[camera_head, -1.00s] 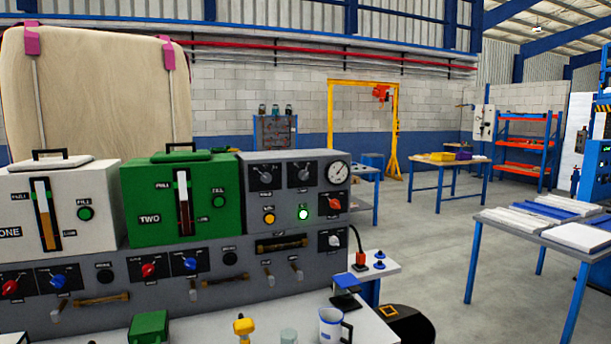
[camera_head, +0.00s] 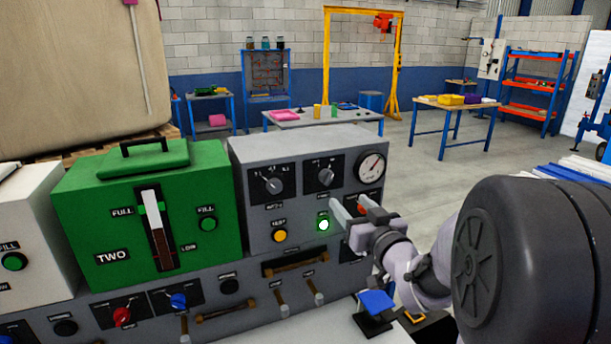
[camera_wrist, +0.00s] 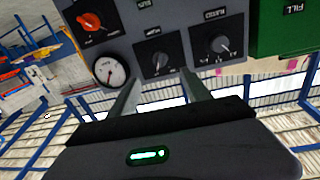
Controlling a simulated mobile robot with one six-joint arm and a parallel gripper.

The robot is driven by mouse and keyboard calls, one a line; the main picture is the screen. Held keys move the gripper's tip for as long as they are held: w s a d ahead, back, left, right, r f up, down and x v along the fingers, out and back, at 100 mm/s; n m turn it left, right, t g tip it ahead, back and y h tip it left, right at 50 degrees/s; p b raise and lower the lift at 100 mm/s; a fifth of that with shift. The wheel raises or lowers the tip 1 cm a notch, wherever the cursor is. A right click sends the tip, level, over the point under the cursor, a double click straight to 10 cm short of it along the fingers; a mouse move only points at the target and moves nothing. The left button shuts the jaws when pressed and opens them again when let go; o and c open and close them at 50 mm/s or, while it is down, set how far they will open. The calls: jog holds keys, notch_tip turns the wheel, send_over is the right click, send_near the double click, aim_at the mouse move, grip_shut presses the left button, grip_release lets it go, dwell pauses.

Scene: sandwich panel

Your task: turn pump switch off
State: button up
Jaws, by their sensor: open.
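An orange-red rotary switch (camera_head: 362,204) sits below the gauge, partly hidden behind my gripper (camera_head: 349,203). The same switch (camera_wrist: 90,21) shows clear in the wrist view, which is upside down. Its label is too small to read, so I cannot tell that it is the pump switch. My gripper (camera_wrist: 161,80) is open and empty. In the wrist view its fingers point toward the knob area beside the gauge, apart from the switch.
A green tank box (camera_head: 150,205) marked TWO stands left of the grey box. The lower panel holds a red knob (camera_head: 121,316), a blue knob (camera_head: 178,301) and levers. A blue-topped item (camera_head: 377,304) stands below my arm. Open floor lies to the right behind.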

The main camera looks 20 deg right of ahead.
aim_at(329, 181)
jog(key=w, duration=1.2)
jog(key=shift+w+d, duration=0.3)
jog(key=shift+w, duration=0.1)
jog(key=shift+b, duration=0.3)
grip_shut()
